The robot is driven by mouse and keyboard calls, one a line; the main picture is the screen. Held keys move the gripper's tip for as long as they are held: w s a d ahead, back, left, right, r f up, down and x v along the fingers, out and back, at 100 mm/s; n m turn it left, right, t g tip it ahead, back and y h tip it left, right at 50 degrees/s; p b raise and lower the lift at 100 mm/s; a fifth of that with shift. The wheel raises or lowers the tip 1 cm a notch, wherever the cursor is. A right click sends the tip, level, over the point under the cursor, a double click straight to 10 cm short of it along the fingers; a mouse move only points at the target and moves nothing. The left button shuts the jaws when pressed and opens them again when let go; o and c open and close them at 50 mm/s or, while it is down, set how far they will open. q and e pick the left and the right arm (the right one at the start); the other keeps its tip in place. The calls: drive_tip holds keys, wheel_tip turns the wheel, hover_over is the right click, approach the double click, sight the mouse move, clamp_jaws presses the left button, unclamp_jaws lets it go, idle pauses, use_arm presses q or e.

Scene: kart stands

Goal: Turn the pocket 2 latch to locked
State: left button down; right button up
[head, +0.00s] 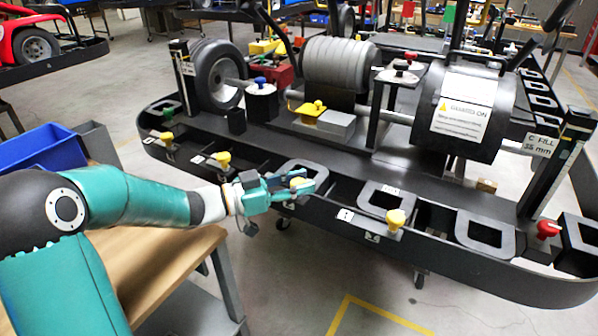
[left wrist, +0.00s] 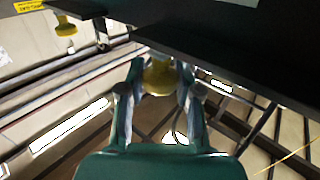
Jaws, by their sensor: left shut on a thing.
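My left gripper (head: 300,186) reaches in from the left to the near rim of the dark kart stand (head: 330,215). It is shut on a yellow latch knob (head: 297,182), mostly hidden by the fingers in the head view. In the left wrist view the yellow knob (left wrist: 158,78) sits between the two teal fingers, under the stand's dark edge. I cannot read a pocket number beside this knob, and its exact turn angle is hidden. My right gripper is not in view.
Along the rim are another yellow knob (head: 222,158) to the left, one (head: 396,218) to the right, and a red knob (head: 549,228) at far right. A wooden table (head: 150,265) and blue bin (head: 45,150) stand at left. Floor in front is clear.

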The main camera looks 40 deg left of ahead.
sight(299, 181)
use_arm(q)
drive_tip(key=shift+r+m+g+h+p, duration=0.2)
drive_tip(key=shift+m+g+h+p, duration=0.3)
drive_tip(key=shift+m+h+p, duration=0.25)
drive_tip(key=c, duration=0.8)
unclamp_jaws()
drive_tip(key=shift+f, duration=0.1)
wheel_tip(299, 181, up, 10)
drive_tip(key=shift+w, duration=0.1)
